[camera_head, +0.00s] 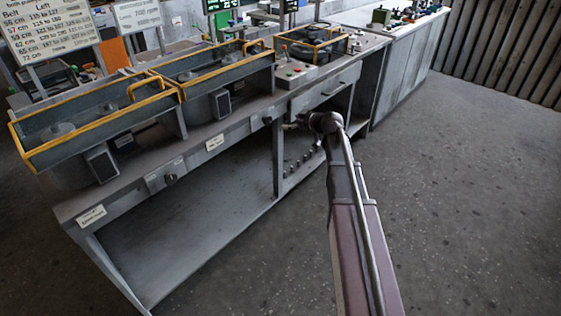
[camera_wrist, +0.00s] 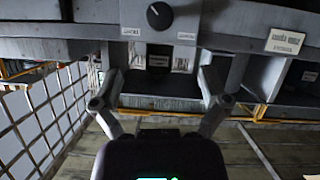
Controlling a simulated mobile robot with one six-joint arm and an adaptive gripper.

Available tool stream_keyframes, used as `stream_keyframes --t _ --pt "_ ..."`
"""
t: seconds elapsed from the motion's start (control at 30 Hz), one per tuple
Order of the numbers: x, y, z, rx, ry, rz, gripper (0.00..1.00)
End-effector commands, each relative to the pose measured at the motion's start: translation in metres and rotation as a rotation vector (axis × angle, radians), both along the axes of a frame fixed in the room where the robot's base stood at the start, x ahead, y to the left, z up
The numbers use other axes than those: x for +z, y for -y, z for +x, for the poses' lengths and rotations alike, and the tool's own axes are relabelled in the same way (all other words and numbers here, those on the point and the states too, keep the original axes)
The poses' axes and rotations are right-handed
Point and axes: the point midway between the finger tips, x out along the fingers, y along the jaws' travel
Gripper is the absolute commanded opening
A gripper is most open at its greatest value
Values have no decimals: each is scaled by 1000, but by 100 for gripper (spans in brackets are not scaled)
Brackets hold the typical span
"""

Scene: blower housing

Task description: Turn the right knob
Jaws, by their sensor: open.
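The bench front (camera_head: 232,141) carries two dark round knobs in the head view. The left knob (camera_head: 171,179) is farther left, and the right knob (camera_head: 267,120) is close to the end of my arm. My gripper (camera_head: 290,125) is small there, just right of the right knob and apart from it. In the wrist view a black knob (camera_wrist: 159,15) with a white pointer line sits on a grey plate near the top edge, between two small labels. My gripper (camera_wrist: 160,76) is open and empty, its fingers spread below that knob. Nothing is between the fingertips.
Yellow-railed trough units (camera_head: 95,118) stand on the bench top. A drawer with a handle (camera_head: 330,92) is right of my gripper. An open lower shelf (camera_head: 190,225) lies under the bench. The floor (camera_head: 470,190) to the right is clear.

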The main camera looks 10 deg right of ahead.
Motion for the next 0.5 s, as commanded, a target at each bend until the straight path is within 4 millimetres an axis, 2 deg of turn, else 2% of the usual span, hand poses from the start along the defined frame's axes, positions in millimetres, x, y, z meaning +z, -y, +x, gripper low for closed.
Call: stream_keyframes --t 0.1,0.5 --pt "1 -15 -14 16 -58 4 95" --pt "-4 -48 -59 32 -258 5 95"
